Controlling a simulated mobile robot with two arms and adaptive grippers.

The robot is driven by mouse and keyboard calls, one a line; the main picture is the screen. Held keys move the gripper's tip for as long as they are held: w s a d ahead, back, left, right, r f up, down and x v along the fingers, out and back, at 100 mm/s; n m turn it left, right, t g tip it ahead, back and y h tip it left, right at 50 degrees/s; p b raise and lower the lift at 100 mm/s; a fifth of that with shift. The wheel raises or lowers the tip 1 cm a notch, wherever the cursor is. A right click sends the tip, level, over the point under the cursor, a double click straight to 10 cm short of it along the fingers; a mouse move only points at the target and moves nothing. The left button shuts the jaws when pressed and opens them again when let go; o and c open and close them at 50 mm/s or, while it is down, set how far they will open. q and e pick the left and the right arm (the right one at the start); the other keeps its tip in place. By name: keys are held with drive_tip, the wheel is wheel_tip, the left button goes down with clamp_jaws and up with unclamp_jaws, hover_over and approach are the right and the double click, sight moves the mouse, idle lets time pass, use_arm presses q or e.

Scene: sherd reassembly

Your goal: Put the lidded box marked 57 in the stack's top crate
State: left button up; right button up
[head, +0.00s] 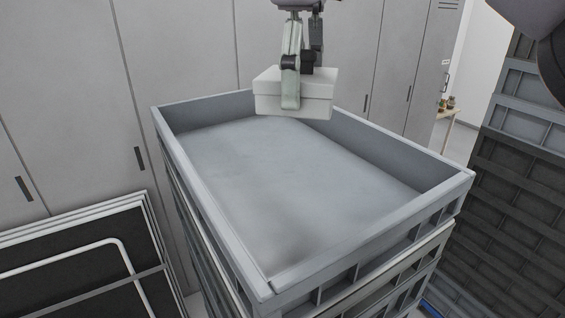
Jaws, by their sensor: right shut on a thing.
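A white lidded box (318,92) is held in my right gripper (291,100), which is shut on it from above. The box hangs over the far end of the stack's top crate (213,240). No number can be read on its visible sides. The grey top crate is open and looks empty, with a flat, bare floor. The box hides part of the crate's far rim. My left gripper is not in view.
Grey cabinets (195,45) stand behind the crate. Another tall stack of grey and dark crates (520,150) stands at the right. A dark panel with a white tubular handle (75,270) is at the lower left. The crate's interior is clear.

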drive_tip(key=shift+s+f+b, duration=0.2)
drive_tip(key=shift+f+b, duration=0.4)
drive_tip(key=shift+f, duration=0.45)
drive_tip(key=shift+s+d+f+b, duration=0.1)
drive_tip(key=shift+s+f+b, duration=0.55)
drive_tip(key=shift+f, duration=0.25)
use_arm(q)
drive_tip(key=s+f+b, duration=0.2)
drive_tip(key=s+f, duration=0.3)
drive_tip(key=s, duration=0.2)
use_arm(e)
approach(295, 229)
drive_tip(key=shift+f+b, duration=0.35)
drive_tip(key=shift+f, duration=0.3)
drive_tip(key=shift+w+f, duration=0.2)
drive_tip(key=shift+f, duration=0.5)
drive_tip(key=shift+s+d+f, duration=0.1)
drive_tip(key=shift+s+f, duration=0.1)
drive_tip(key=shift+f, duration=0.1)
drive_tip(key=shift+f+p, duration=0.55)
drive_tip(key=shift+f, duration=1.05)
drive_tip(key=shift+s, duration=0.1)
drive_tip(key=o, duration=0.9)
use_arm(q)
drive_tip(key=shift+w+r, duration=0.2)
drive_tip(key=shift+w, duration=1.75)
use_arm(e)
drive_tip(key=o, duration=0.3)
